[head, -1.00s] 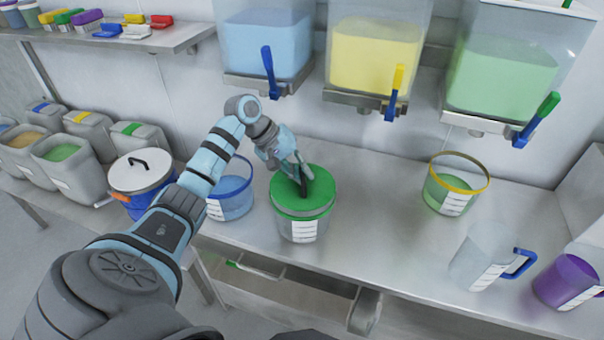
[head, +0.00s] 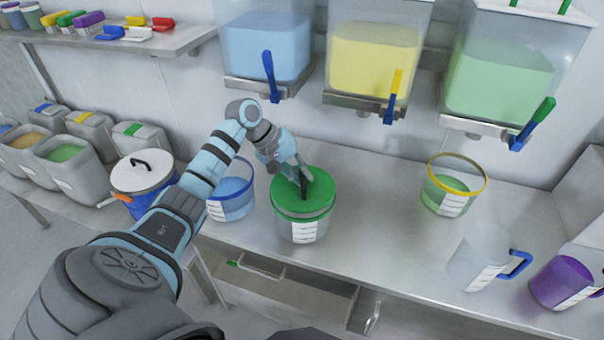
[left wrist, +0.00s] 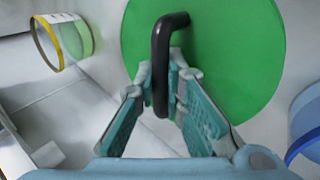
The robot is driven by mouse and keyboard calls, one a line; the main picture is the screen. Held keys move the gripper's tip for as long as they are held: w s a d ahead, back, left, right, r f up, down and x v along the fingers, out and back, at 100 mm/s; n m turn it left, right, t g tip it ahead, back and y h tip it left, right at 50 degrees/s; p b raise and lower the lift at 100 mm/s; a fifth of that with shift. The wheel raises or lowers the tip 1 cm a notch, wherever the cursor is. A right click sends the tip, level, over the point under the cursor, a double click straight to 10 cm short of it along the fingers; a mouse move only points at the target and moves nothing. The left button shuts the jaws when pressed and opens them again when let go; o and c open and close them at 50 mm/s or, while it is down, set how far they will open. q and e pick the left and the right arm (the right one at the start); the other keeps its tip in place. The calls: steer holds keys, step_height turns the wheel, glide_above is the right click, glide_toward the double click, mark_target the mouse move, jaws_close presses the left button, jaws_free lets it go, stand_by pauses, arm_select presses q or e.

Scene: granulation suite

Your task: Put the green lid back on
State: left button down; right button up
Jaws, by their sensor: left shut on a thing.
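The green lid (head: 318,192) lies over the top of a clear tub (head: 302,230) with a white label, near the middle of the steel bench. In the head view it looks level on the rim; I cannot tell whether it is fully seated. My left gripper (head: 303,182) is above the lid, with its fingers shut on the lid's dark handle. In the left wrist view the black handle (left wrist: 162,60) stands between the fingers (left wrist: 162,95), and the green disc (left wrist: 230,50) fills the middle behind it. My right gripper is in neither view.
A blue-rimmed tub (head: 232,197) stands close left of the lidded tub, and a white-lidded pot (head: 141,172) further left. A yellow-rimmed tub (head: 450,195), a clear jug (head: 478,250) and a purple jug (head: 560,280) stand right. Bench between is clear. Dispensers with levers hang above.

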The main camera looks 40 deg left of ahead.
arm_select(q)
steer(key=shift+f, duration=0.9)
stand_by(0.3)
steer(key=c, duration=1.6)
jaws_free()
steer(key=v, duration=1.2)
